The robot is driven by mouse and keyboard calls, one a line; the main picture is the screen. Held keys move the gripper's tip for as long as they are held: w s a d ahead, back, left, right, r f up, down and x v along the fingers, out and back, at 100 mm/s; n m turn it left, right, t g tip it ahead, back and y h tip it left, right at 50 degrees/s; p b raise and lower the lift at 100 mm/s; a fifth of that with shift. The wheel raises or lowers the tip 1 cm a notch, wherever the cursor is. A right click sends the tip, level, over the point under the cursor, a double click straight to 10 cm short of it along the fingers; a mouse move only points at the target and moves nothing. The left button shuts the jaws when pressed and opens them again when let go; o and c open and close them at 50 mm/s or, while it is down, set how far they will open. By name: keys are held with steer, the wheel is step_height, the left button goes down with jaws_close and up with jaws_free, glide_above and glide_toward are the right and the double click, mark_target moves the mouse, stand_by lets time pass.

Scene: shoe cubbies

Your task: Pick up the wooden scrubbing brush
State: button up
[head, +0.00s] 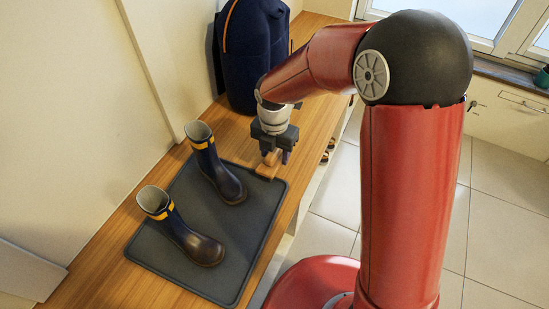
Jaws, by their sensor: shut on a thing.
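The wooden scrubbing brush (267,166) is a small light-brown block near the back right corner of the dark boot tray. My gripper (271,155) points down over it and is shut on it. Part of the brush is hidden between the fingers. I cannot tell whether the brush touches the tray edge or the bench top, or is slightly raised.
Two navy rubber boots with yellow bands, one at the back (222,176) and one in front (186,235), stand on the dark tray (213,275). A navy backpack (252,60) stands behind my gripper. Shoes (327,152) show in the cubbies below the wooden bench (105,245).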

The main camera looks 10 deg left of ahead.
steer(key=shift+c, duration=0.5)
steer(key=shift+r, duration=0.5)
step_height(320, 180, up, 19)
steer(key=p, duration=0.1)
steer(key=shift+p, duration=0.35)
